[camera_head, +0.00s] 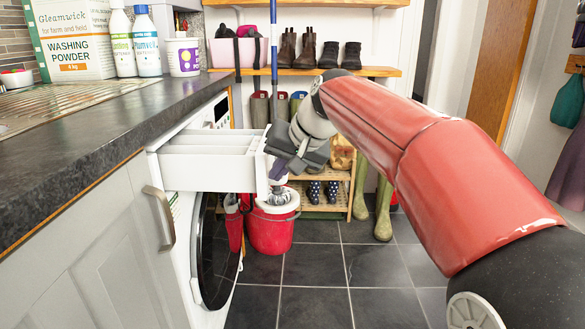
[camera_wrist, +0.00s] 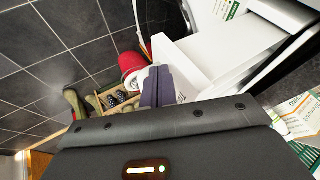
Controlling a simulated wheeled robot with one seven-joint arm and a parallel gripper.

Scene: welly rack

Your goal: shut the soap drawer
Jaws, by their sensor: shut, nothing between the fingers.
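The white soap drawer (camera_head: 208,158) is pulled out of the washing machine (camera_head: 212,245) under the worktop. Its compartments face up and its front panel (camera_head: 262,165) points right, towards the middle of the room. My gripper (camera_head: 277,172) is at the outer side of that panel, with its fingers closed and empty. In the wrist view the dark fingers (camera_wrist: 157,88) are together beside the white drawer (camera_wrist: 230,58). They look very close to the drawer front, but I cannot tell whether they touch it. My gripper hides part of the panel's edge.
A dark worktop (camera_head: 110,115) holds a washing powder box (camera_head: 75,40), bottles and a tub. A red bucket (camera_head: 272,228) with a mop stands on the floor below my gripper. A boot rack (camera_head: 325,205) is behind. The tiled floor (camera_head: 340,280) in front is clear.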

